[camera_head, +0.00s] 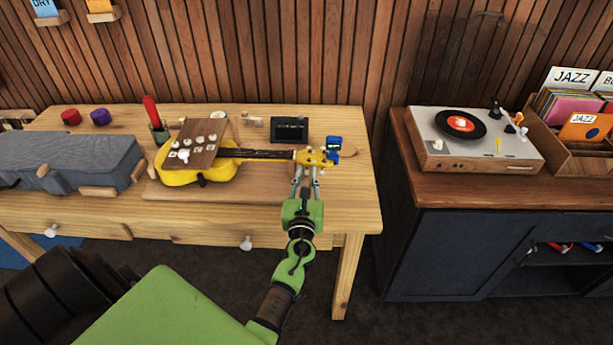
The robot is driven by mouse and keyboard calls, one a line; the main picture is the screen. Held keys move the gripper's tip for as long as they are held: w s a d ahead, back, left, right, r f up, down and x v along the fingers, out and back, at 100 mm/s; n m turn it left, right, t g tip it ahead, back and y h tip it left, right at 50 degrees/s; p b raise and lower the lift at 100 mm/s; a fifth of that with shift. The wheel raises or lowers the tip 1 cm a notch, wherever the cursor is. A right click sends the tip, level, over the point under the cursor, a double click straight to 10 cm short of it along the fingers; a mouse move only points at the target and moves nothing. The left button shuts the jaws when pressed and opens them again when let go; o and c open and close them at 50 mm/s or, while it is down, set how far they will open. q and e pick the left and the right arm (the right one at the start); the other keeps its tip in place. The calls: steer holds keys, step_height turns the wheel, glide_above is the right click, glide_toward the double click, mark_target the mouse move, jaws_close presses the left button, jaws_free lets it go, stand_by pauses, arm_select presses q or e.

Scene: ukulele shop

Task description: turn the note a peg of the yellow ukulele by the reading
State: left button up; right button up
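The yellow ukulele (205,170) lies on the wooden workbench with its neck (265,154) pointing right. Its headstock (314,158) is at the right end, with a small blue clip-on tuner (334,144) beside it; the tuner's reading is too small to make out.
A brown board with several light knobs (203,136) lies over the ukulele body. A grey instrument case (75,160) fills the bench's left. A black box (289,129) stands behind the neck. A record player (470,137) sits on the dark cabinet at right, beyond a gap.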

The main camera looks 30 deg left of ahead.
arm_select(q)
steer(key=shift+c, duration=0.3)
jaws_close()
steer(key=shift+n, duration=0.3)
steer(key=shift+f+n+b, duration=0.1)
steer(key=shift+n+b, duration=0.7)
steer(key=shift+n, duration=0.4)
steer(key=shift+n+b, duration=0.65)
steer(key=shift+n, duration=0.75)
